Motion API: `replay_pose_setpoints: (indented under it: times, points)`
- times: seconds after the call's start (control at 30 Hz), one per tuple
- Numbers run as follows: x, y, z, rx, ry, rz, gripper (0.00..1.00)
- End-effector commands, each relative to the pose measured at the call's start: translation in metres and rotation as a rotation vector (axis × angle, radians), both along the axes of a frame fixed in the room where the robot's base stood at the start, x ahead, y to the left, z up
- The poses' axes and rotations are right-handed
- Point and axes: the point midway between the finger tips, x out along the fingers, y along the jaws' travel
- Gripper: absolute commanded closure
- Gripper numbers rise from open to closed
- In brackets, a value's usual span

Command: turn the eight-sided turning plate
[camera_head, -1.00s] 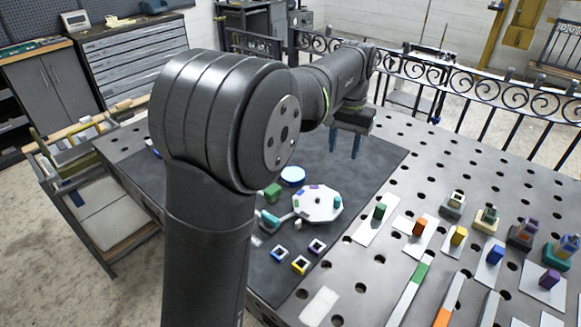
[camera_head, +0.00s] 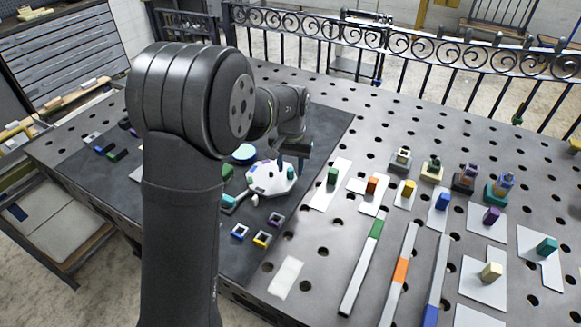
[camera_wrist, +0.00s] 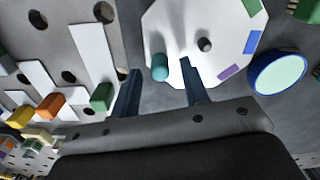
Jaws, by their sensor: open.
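The eight-sided turning plate (camera_head: 268,180) is white, with coloured marks along its rim, and lies on the dark mat. It also shows in the wrist view (camera_wrist: 215,22), at the top. A teal peg (camera_wrist: 160,67) stands near its edge and a dark knob (camera_wrist: 205,44) stands further in. My gripper (camera_head: 290,163) is open over the plate's far right edge. In the wrist view its two blue fingers (camera_wrist: 160,85) point toward the plate, one on each side of the teal peg and apart from it. Whether the fingertips reach down to peg height is hard to tell.
A round blue-rimmed disc (camera_wrist: 278,73) lies beside the plate. A green block (camera_head: 333,176) and other coloured blocks stand on white cards to the right. Small square rings (camera_head: 262,239) lie in front of the plate. The dark mat (camera_head: 185,130) is partly hidden by my arm.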

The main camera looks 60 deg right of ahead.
Motion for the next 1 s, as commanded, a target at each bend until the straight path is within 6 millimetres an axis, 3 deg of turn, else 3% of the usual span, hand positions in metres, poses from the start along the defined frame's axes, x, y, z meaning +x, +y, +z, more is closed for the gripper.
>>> replay_pose_setpoints:
  times: [0.4, 0.6, 1.0]
  points:
    - [0.0002, -0.0002, -0.0081, -0.002, 0.000, 0.000, 0.60]
    - [0.0001, -0.0002, -0.0079, -0.001, 0.000, 0.000, 1.00]
    - [0.0009, -0.0023, -0.0079, -0.001, 0.000, 0.035, 1.00]
